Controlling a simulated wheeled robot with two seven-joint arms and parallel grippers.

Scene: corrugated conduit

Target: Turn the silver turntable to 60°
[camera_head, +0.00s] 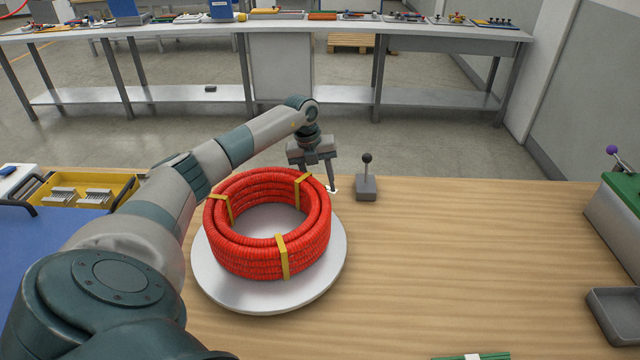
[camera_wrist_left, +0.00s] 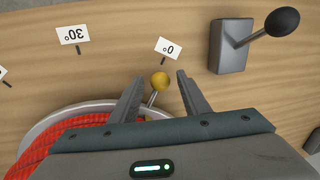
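The silver turntable (camera_head: 335,268) sits on the wooden bench with a red corrugated conduit coil (camera_head: 268,262) on it, bound by yellow straps. In the left wrist view the turntable rim (camera_wrist_left: 40,128) shows, with a short stem ending in a yellow ball knob (camera_wrist_left: 160,81). The knob stands by the 0° label (camera_wrist_left: 168,48); a 30° label (camera_wrist_left: 73,35) is further left. My left gripper (camera_head: 322,184) is at the turntable's far edge. In the left wrist view its fingers (camera_wrist_left: 160,76) are open, one on each side of the knob, with gaps visible. My right gripper is not in view.
A grey lever box with a black ball (camera_head: 366,188) stands just right of my left gripper; it also shows in the wrist view (camera_wrist_left: 232,48). A yellow bin (camera_head: 125,190) is at left. A green-topped machine (camera_head: 622,215) is at right. The bench's middle right is clear.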

